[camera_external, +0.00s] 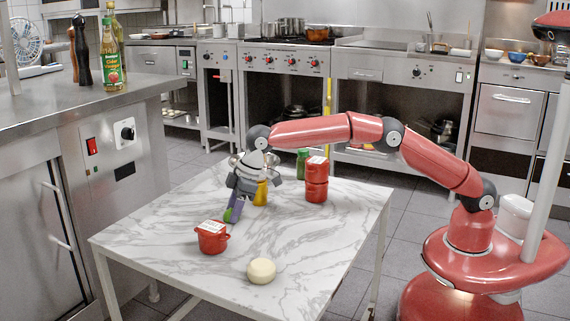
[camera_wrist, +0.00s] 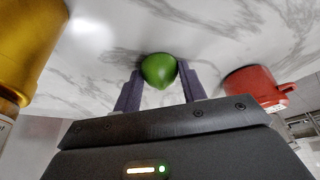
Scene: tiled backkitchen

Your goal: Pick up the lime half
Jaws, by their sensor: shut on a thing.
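The lime half (camera_wrist: 158,71) is green and sits between the two dark fingers of my gripper (camera_wrist: 158,84) in the wrist view. My gripper is shut on it. In the external view my gripper (camera_external: 232,213) points down at the left-middle of the marble table (camera_external: 180,221), and a small bit of green shows at the fingertips. The lime half is mostly hidden by the fingers there. I cannot tell whether it touches the table.
A red lidded pot (camera_external: 211,238) stands just in front of my gripper. A pale round thing (camera_external: 261,271) lies near the front edge. Stacked red containers (camera_external: 316,181), a green bottle (camera_external: 302,164) and a yellow thing (camera_external: 261,193) stand behind. The table's right front is clear.

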